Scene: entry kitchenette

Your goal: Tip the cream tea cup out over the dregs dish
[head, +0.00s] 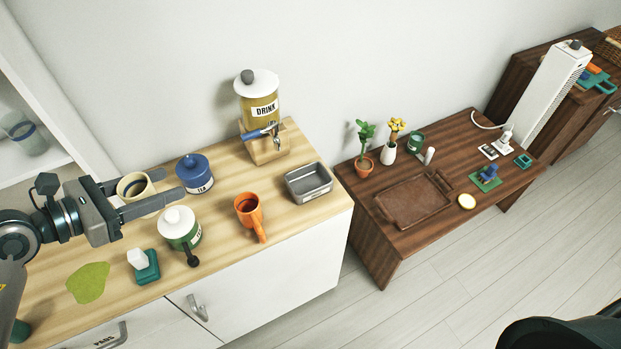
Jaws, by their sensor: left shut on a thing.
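The cream tea cup (149,193) is at the left of the worktop in the head view, its dark opening facing up and roughly upright. My left gripper (174,183) is shut on it, with one finger on each side. I cannot tell whether the cup touches the wood. A grey metal dish (308,184), apparently the dregs dish, sits near the right end of the worktop, well to the right of the cup. Its label is too small to read, and it looks empty. My right gripper is out of view.
A blue tea jar (195,174), a green jar with white lid (180,228) and an orange mug (249,211) stand between cup and dish. A drink dispenser (262,109) is behind.

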